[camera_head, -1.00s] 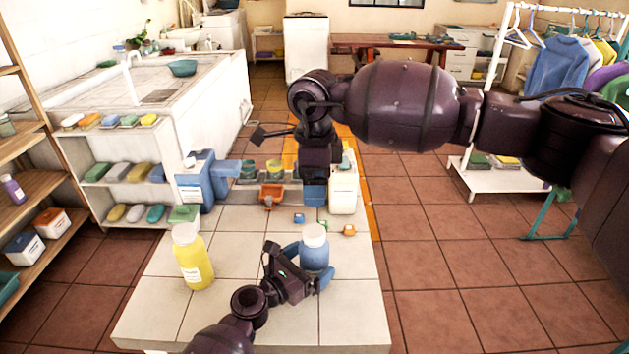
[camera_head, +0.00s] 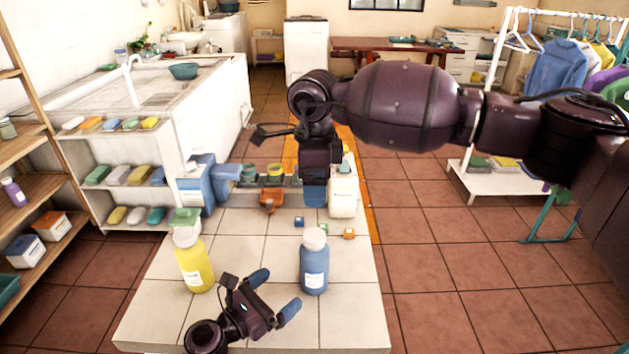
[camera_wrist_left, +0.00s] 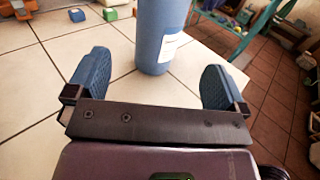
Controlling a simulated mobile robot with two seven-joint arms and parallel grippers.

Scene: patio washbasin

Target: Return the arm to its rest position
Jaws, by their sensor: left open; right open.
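My left gripper (camera_head: 274,291) is low over the near part of the white tiled table (camera_head: 350,320). It is open and empty, its two blue fingertips apart. In the left wrist view its fingers (camera_wrist_left: 150,83) spread to either side, with the blue bottle (camera_wrist_left: 160,35) standing beyond them. The blue bottle (camera_head: 314,265) with a white cap stands upright, just right of and beyond the gripper. A yellow bottle (camera_head: 194,262) with a white cap stands upright to the left. My right gripper (camera_head: 315,190) hangs over the far end of the table, partly hidden; its blue tip points down.
Small coloured blocks (camera_head: 349,234) lie behind the blue bottle. A white container (camera_head: 343,193), an orange item (camera_head: 269,199) and a blue dispenser (camera_head: 203,183) stand at the table's far end. Shelves of soaps and sponges (camera_head: 128,175) are at left. The table's near right corner is clear.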

